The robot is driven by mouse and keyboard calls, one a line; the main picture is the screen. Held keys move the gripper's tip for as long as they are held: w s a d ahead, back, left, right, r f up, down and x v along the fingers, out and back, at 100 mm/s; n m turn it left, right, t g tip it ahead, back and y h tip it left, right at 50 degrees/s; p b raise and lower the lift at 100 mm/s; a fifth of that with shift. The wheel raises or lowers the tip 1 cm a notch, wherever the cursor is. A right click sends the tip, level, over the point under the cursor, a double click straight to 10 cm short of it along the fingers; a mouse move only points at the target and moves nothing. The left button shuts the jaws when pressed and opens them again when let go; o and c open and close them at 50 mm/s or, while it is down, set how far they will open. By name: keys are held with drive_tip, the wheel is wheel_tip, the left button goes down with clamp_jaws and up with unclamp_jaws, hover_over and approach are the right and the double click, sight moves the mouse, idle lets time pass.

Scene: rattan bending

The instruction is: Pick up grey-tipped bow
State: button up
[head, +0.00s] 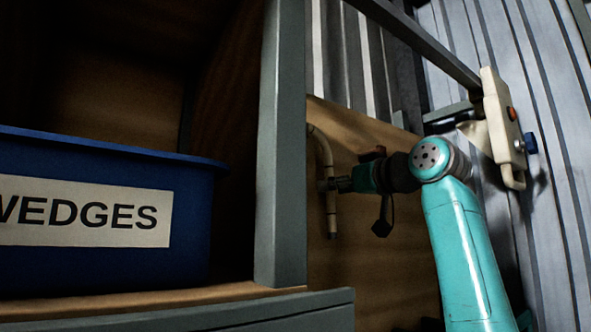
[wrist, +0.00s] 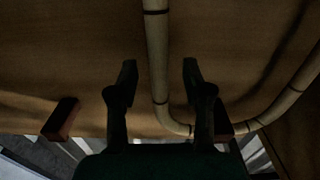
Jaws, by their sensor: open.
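A pale, jointed rattan bow (head: 330,212) hangs against a brown wooden panel in the head view. Its upper end curves over to the left and its long leg hangs down. In the wrist view the bow's straight leg (wrist: 157,35) runs between my open fingers, then bends to the right at the bottom. My gripper (head: 326,184) is at the leg in the head view. In the wrist view my gripper (wrist: 158,72) shows its two dark fingers apart, with a gap on each side of the leg.
Reddish-brown pegs stand out from the panel, one left (wrist: 60,118) and one behind my right finger. A grey post (head: 282,140) and a blue bin (head: 190,220) labelled WEDGES are to the left. A cream wall box (head: 502,120) is to the right.

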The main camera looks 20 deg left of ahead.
drive_tip(key=shift+x, duration=1.25)
clamp_jaws()
drive_tip(key=shift+d, duration=0.1)
drive_tip(key=shift+r, duration=0.1)
